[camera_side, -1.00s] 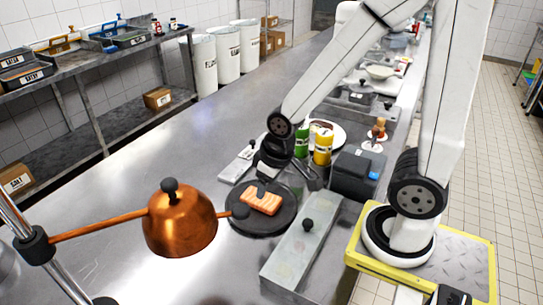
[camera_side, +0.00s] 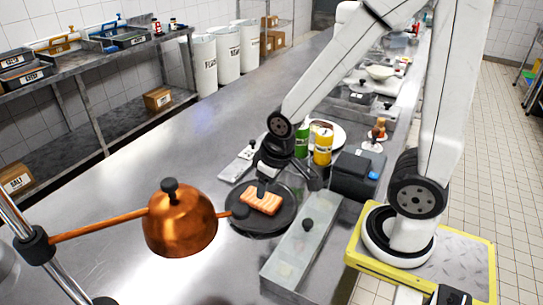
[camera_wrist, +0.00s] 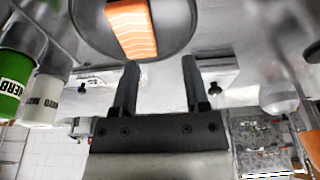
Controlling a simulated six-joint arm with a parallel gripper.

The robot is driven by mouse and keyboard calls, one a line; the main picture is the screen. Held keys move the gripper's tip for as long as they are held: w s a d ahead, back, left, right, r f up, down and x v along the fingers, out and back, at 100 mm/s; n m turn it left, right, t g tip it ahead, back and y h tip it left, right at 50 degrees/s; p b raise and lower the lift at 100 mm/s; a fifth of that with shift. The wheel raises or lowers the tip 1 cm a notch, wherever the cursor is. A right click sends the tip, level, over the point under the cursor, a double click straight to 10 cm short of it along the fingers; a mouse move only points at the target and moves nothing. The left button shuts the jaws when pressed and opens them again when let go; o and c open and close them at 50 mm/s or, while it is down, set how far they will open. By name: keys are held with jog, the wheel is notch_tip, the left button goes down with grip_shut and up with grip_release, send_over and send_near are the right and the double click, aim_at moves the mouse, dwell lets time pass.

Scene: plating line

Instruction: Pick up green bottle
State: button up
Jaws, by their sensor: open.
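The green bottle (camera_side: 301,146) stands upright on the counter behind my gripper in the side view, partly hidden by my wrist. In the wrist view the green bottle (camera_wrist: 12,84) is at the left edge, cut off, with a label reading HERB. My gripper (camera_side: 264,190) is over the dark round plate, close to the salmon piece, and apart from the bottle. In the wrist view my gripper (camera_wrist: 160,72) has its two fingers spread with nothing between them.
A yellow bottle (camera_side: 323,148) stands right of the green one. A white bottle (camera_wrist: 46,98) is beside it in the wrist view. Salmon (camera_side: 261,203) lies on the dark plate (camera_side: 248,222). A copper dome lamp (camera_side: 180,220) and a lidded container (camera_side: 300,245) are near.

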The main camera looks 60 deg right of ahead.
jog(key=o, duration=0.3)
jog(key=shift+d, duration=0.1)
jog(key=m+g, duration=0.3)
jog(key=m, duration=1.3)
send_near(300, 147)
jog(key=shift+w+d+r, duration=0.1)
jog(key=shift+w+d, duration=0.1)
jog(key=shift+d, duration=0.45)
jog(key=shift+w+d+r, duration=0.1)
jog(key=shift+w+d, duration=0.1)
jog(key=shift+d, duration=0.4)
jog(key=shift+f, duration=1.4)
